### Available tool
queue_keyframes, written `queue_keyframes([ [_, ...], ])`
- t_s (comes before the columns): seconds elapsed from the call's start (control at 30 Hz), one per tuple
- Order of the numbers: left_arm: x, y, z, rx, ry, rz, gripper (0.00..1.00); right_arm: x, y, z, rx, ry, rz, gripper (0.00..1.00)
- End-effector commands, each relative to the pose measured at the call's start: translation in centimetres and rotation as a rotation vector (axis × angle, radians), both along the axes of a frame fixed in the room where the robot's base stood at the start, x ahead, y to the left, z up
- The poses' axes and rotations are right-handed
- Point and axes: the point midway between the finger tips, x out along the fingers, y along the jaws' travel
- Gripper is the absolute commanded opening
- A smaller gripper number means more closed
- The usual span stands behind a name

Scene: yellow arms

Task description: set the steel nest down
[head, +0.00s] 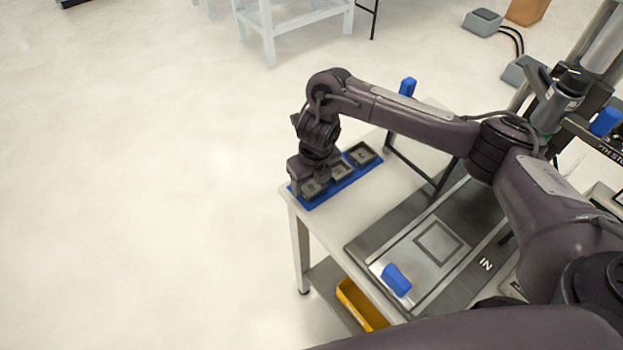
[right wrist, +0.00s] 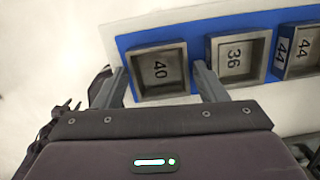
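Steel nests sit in a row on a blue tray (right wrist: 202,27) at the table's corner; the tray also shows in the head view (head: 324,196). In the right wrist view the nest marked 40 (right wrist: 158,71) lies flat at the tray's left end. The nest marked 36 (right wrist: 236,55) is beside it, then the nest marked 44 (right wrist: 303,51). My right gripper (right wrist: 162,77) is open over the 40 nest, one finger at each side, with a gap showing at the right finger. In the head view my right gripper (head: 303,178) partly covers that nest. My left gripper is out of view.
The white table (head: 404,186) holds a grey metal plate (head: 390,240) marked IN, with a blue block (head: 396,280) near its front. A black-framed stand with a blue knob (head: 408,86) rises behind the tray. A yellow bin (head: 360,304) is below. The floor to the left is clear.

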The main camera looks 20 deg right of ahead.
Motion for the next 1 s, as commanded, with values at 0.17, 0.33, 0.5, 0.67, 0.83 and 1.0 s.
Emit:
queue_keyframes([
  [0.17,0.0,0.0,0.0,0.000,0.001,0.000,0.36,0.0,0.0,0.0,0.000,0.000,0.000,0.65],
  [0.33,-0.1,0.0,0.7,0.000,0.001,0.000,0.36,0.1,-0.1,1.2,0.000,-0.003,0.002,0.65],
  [0.5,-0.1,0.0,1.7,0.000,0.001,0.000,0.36,-0.2,-0.2,4.5,-0.003,-0.008,0.003,0.65],
  [0.67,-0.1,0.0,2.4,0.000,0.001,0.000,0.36,-0.6,-0.3,7.8,-0.003,-0.007,0.002,0.65],
  [0.83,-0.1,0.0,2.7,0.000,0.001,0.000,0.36,-1.1,-0.4,10.4,-0.002,-0.005,0.002,0.65],
  [1.0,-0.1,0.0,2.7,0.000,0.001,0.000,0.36,-1.3,-0.4,11.9,-0.001,-0.002,0.001,0.65],
])
